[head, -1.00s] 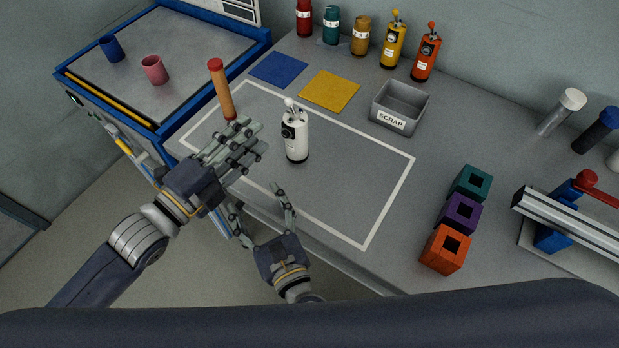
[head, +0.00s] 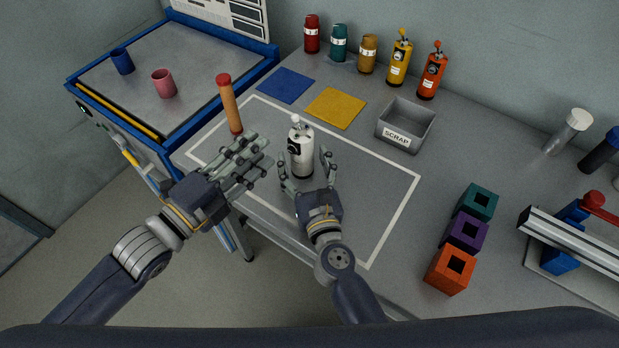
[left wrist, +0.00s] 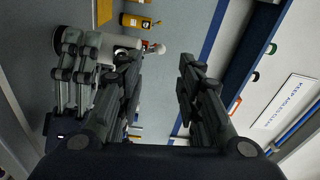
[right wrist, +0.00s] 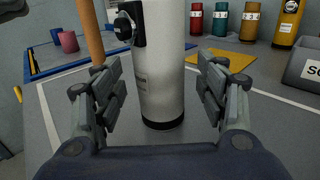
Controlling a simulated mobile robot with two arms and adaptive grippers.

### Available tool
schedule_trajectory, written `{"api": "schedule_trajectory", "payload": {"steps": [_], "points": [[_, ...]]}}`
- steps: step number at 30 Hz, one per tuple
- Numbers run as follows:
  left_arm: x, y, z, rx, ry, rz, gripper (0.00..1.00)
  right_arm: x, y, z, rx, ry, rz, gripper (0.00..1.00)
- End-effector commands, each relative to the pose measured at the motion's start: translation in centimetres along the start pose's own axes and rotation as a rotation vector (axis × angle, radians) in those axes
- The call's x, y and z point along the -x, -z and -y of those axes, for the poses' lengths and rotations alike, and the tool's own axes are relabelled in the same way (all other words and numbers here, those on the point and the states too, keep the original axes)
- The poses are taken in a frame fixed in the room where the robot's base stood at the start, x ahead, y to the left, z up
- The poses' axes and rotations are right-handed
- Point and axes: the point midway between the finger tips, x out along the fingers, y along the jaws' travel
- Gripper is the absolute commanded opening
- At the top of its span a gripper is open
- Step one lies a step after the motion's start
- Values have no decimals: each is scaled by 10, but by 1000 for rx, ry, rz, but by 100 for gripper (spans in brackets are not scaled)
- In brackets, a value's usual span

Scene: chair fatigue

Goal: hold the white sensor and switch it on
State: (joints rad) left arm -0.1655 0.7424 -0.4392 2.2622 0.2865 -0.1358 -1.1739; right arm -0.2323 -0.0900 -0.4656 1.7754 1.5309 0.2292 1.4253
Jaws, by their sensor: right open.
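The white sensor (head: 302,160) stands upright on the grey table inside the white outline. It has a white-tipped top and a black dial-like part on its left side, clear in the right wrist view (right wrist: 158,75). My right gripper (head: 305,170) is open, with one finger on each side of the sensor's lower body. Gaps show between both fingers and the sensor in the right wrist view. My left gripper (head: 252,155) is open and empty, to the left of the sensor; its two fingers stand apart in the left wrist view (left wrist: 165,85).
An orange stick with a red top (head: 229,105) stands left of the sensor. Blue (head: 285,85) and yellow (head: 335,107) squares and a grey SCRAP bin (head: 405,125) lie behind. Coloured blocks (head: 464,233) stand to the right. The outlined area right of the sensor is clear.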

Motion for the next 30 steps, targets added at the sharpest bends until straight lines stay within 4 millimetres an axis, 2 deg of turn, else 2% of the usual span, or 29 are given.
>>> {"api": "schedule_trajectory", "payload": {"steps": [6,15,17,22,24,25,29,30], "points": [[0,0,0,0,0,0,33,-18,0,0,1,-1,0,66],[0,0,0,0,0,0,33,-20,0,0,1,-1,-1,66],[0,0,0,0,0,0,33,-20,0,0,1,-1,-1,55],[0,0,0,0,0,0,33,-20,0,0,1,-1,-1,16],[0,0,0,0,0,0,33,-20,0,0,1,-1,-1,14],[0,0,0,0,0,0,31,-20,0,0,1,-1,-1,14],[-2,-6,-3,29,-8,11,2,-20,0,0,1,-1,-1,14],[-4,-12,-5,57,-17,23,0,-20,0,0,1,-1,-1,14]]}}
